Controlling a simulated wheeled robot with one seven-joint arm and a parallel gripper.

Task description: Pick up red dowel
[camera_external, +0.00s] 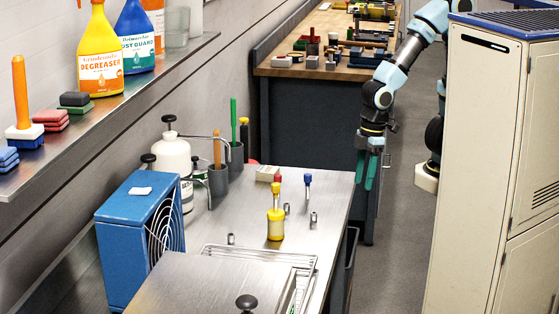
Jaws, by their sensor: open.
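My gripper (371,172) hangs with its two green fingers pointing down, apart and empty. In the picture it is just beyond the right back corner of the steel table (240,222). I cannot make out a plain red dowel for certain. A small red-topped piece (276,188) stands at the yellow pot (276,224) on the steel table, to the left of my gripper; it is too small to tell whether it is a dowel. A blue-topped peg (308,181) stands to its right. My gripper touches none of these.
A blue fan box (130,225), a white pump bottle (172,155) and grey cups (218,182) crowd the table's left side. A wire rack (308,262) lies in front. A wooden bench (275,70) with small parts stands behind; a beige cabinet (490,170) stands at right.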

